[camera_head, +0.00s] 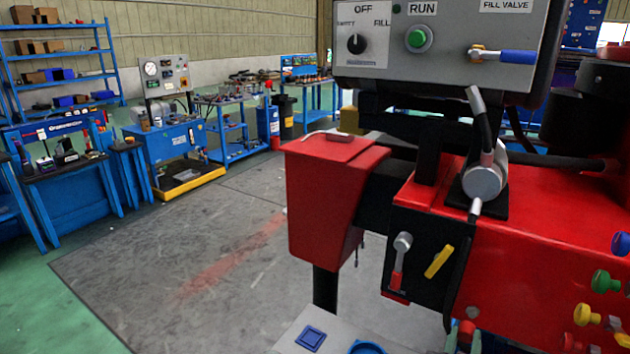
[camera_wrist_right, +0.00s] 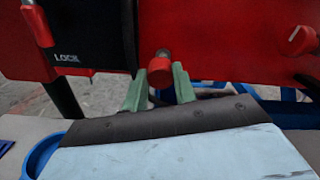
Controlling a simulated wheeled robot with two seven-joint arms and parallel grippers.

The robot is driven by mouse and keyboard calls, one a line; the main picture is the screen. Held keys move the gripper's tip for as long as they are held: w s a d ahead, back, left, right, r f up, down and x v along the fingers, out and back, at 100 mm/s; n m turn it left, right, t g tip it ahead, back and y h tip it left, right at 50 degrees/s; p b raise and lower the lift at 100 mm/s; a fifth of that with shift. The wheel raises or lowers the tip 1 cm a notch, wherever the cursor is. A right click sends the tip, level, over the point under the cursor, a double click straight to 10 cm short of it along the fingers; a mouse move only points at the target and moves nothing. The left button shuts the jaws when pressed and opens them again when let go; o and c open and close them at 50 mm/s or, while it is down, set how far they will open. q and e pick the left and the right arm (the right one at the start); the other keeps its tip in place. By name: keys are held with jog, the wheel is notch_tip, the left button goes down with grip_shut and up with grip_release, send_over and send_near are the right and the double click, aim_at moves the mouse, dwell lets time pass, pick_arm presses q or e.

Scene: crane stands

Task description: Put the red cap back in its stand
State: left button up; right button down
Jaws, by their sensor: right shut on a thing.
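My right gripper (camera_wrist_right: 160,85) has its two green-grey fingers on either side of a small red cap (camera_wrist_right: 161,73) with a brownish round end. The gripper is shut on the cap, in front of the red machine (camera_wrist_right: 225,40). In the head view, the right gripper (camera_head: 465,340) is at the bottom edge, partly cut off, with the red cap (camera_head: 466,328) between its fingers. I cannot tell which part is the cap's stand. A blue round rim (camera_head: 366,348) and a blue square piece (camera_head: 311,338) lie on a light grey surface below. My left gripper is out of view.
The red machine (camera_head: 550,235) fills the right side, under a grey control box (camera_head: 440,45). Blue, green and yellow knobs (camera_head: 605,281) stick out at far right. A red lever (camera_head: 398,270) and a yellow handle (camera_head: 438,262) are on its black panel. Open floor lies left.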

notch_tip(320, 180, up, 7)
jog(key=n+t+y, duration=0.2)
jog(key=y, duration=0.1)
jog(key=s+a+r+n+y, duration=0.2)
jog(key=s+a+n+y, duration=0.2)
jog(key=a+y, duration=0.2)
jog(key=shift+s+a+t, duration=0.15)
jog(key=shift+a+t, duration=0.15)
jog(key=shift+a, duration=0.55)
